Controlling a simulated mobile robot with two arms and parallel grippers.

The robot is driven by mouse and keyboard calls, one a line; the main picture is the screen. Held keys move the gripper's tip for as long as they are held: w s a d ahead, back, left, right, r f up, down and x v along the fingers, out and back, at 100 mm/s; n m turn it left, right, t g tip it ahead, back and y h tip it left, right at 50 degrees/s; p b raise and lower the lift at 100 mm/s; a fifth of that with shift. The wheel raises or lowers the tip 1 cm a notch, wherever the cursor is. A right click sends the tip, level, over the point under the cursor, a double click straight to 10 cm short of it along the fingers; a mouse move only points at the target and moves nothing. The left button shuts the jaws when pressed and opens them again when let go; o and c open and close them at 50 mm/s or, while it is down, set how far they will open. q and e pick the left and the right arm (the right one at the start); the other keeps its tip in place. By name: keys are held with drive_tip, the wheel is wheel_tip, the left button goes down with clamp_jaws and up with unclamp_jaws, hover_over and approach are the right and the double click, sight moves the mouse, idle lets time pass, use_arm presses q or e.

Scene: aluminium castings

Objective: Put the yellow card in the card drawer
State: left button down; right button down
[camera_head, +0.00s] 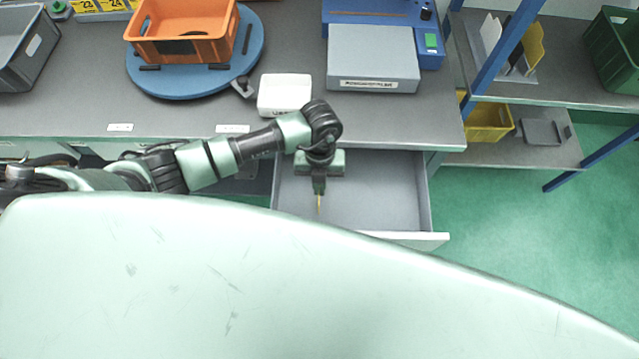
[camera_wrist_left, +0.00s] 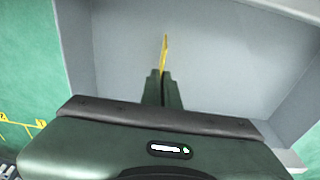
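The yellow card (camera_head: 318,204) shows edge-on as a thin strip at the tip of my left gripper (camera_head: 319,192). In the left wrist view the yellow card (camera_wrist_left: 165,54) sticks out from between the fingers of my left gripper (camera_wrist_left: 162,82), which is shut on it. The gripper points down over the pulled-out drawer (camera_head: 390,195), inside its walls as seen from above. The grey drawer floor (camera_wrist_left: 235,60) looks bare around the card. I cannot tell whether the card touches the floor. My right gripper is not in view.
The drawer hangs open below the grey worktop (camera_head: 400,125). On the worktop are a white box (camera_head: 284,94), an orange crate (camera_head: 185,45) on a blue turntable (camera_head: 255,45), and a grey box (camera_head: 372,60). A shelf rack with blue posts (camera_head: 505,45) stands at right.

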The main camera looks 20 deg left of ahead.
use_arm(q)
drive_tip(key=shift+f, duration=0.2)
drive_tip(key=shift+f, duration=0.2)
drive_tip(key=c, duration=1.7)
unclamp_jaws()
drive_tip(key=shift+r, duration=0.1)
drive_tip(key=shift+r, duration=0.1)
drive_tip(key=shift+r, duration=0.2)
wheel_tip(320, 180, up, 12)
drive_tip(key=w+b, duration=0.1)
drive_tip(key=b, duration=0.1)
drive_tip(key=shift+w+a+f, duration=0.2)
drive_tip(key=shift+w+a, duration=0.05)
drive_tip(key=shift+w, duration=0.1)
